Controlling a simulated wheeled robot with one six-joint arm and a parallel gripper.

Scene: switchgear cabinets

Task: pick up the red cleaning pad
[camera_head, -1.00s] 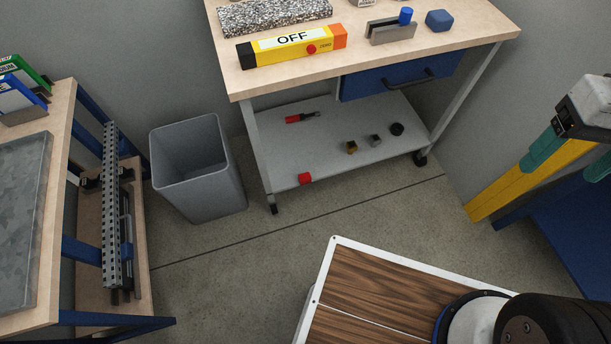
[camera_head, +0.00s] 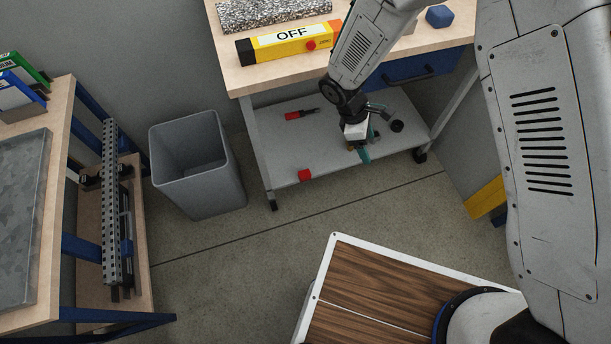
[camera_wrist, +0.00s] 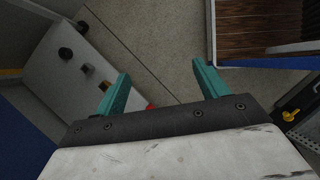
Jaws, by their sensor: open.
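The red cleaning pad (camera_head: 305,175) looks like a small red block on the front edge of the cart's grey lower shelf (camera_head: 285,150). In the wrist view a bit of red (camera_wrist: 151,106) shows at the gripper's base between the fingers, mostly hidden by the gripper body. My gripper (camera_head: 368,137) hangs near the right part of the shelf, to the right of the pad and apart from it. Its teal fingers (camera_wrist: 161,72) are spread with nothing between them.
A red and black tool (camera_head: 300,115) lies farther back on the shelf. A black round piece (camera_head: 397,127) sits right of my gripper; small blocks near it are partly hidden. The tabletop overhangs the shelf. A grey bin (camera_head: 195,170) stands left; the floor in front is clear.

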